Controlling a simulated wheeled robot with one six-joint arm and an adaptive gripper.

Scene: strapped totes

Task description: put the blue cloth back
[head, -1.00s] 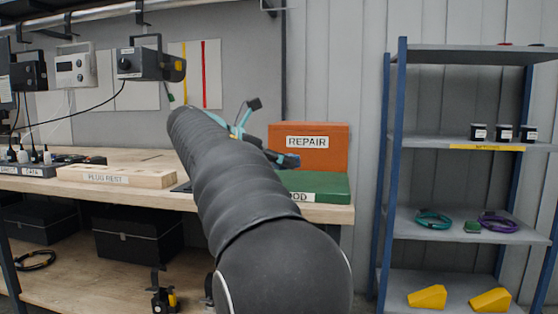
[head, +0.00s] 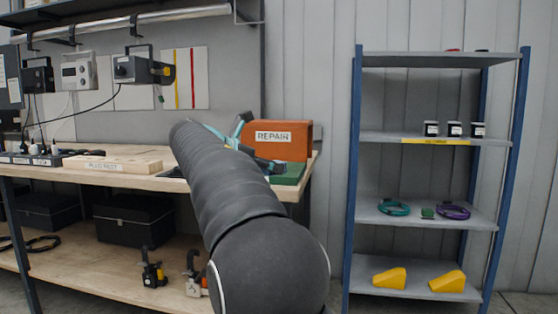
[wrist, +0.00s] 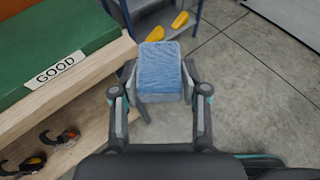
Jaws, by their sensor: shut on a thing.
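The blue cloth (wrist: 160,70) is a folded, textured pad between the fingers of my gripper (wrist: 159,82) in the wrist view. The fingers are shut on it from both sides. It hangs in the air over the concrete floor, just right of the bench edge. In the head view my arm covers most of my gripper (head: 243,140), which shows in part before the orange REPAIR box. The cloth cannot be made out there.
The orange REPAIR box (head: 277,141) and green GOOD box (wrist: 62,40) stand at the bench's right end. A blue-post shelf unit (head: 430,140) holds jars, coiled straps, a small green item and yellow wedges. Black bins (head: 133,222) sit under the bench (head: 110,180).

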